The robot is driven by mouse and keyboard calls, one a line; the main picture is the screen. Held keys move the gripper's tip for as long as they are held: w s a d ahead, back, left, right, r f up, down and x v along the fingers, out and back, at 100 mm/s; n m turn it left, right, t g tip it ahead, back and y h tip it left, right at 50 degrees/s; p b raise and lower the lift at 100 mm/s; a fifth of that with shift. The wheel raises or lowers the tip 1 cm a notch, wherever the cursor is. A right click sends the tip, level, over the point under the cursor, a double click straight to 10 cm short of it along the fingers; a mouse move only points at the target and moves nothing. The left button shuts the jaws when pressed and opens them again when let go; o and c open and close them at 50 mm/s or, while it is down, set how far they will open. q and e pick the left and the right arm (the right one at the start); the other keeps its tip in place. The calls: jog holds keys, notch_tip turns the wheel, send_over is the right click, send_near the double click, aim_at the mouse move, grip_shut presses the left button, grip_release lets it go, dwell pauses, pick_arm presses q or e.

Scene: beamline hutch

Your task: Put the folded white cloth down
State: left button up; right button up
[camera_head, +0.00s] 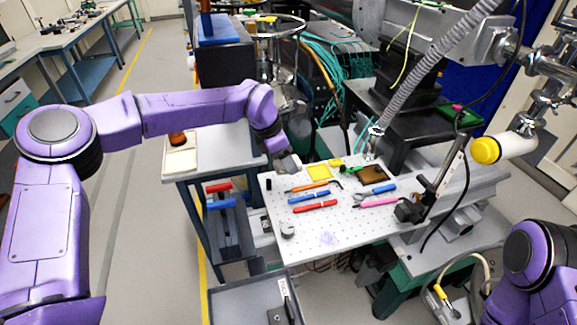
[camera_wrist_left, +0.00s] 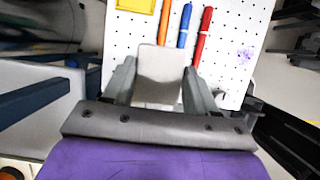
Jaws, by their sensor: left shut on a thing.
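My left gripper (camera_head: 287,163) is at the left back edge of the white perforated board (camera_head: 270,216). In the left wrist view, its two fingers (camera_wrist_left: 160,82) are shut on the folded white cloth (camera_wrist_left: 160,66), a pale flat piece between them. The cloth shows against the board's left part, near the pens; I cannot tell whether it touches the board. In the head view the cloth is too small and covered by the gripper to make out clearly. My right gripper is out of view; only part of my right arm shows at the lower right.
The board holds a yellow pad (camera_head: 319,173), an orange tool (camera_head: 306,187), a blue pen (camera_head: 309,196), a red pen (camera_head: 315,207), a pink tool (camera_head: 378,203) and a brown tray (camera_head: 373,174). Its front left part is mostly bare. A grey table (camera_head: 222,150) adjoins at left.

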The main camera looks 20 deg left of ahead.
pick_arm(q)
jog(key=p, duration=0.2)
send_over(289, 176)
notch_tip(289, 176, down, 7)
jog(key=shift+s+r, duration=0.15)
jog(key=shift+r, duration=0.05)
notch_tip(289, 176, down, 3)
jog(key=shift+f+p, duration=0.15)
jog(key=shift+p, duration=0.3)
jog(key=shift+f, duration=0.1)
jog(key=o, duration=1)
jog(key=shift+b, duration=0.3)
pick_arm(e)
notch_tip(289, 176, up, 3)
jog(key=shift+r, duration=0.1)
pick_arm(q)
jog(key=shift+r+p, duration=0.25)
jog(key=shift+p, duration=0.1)
jog(key=b+v, duration=0.2)
jog(key=v, duration=0.9)
jog(key=shift+a+r+b, duration=0.15)
jog(key=shift+r+b, duration=0.25)
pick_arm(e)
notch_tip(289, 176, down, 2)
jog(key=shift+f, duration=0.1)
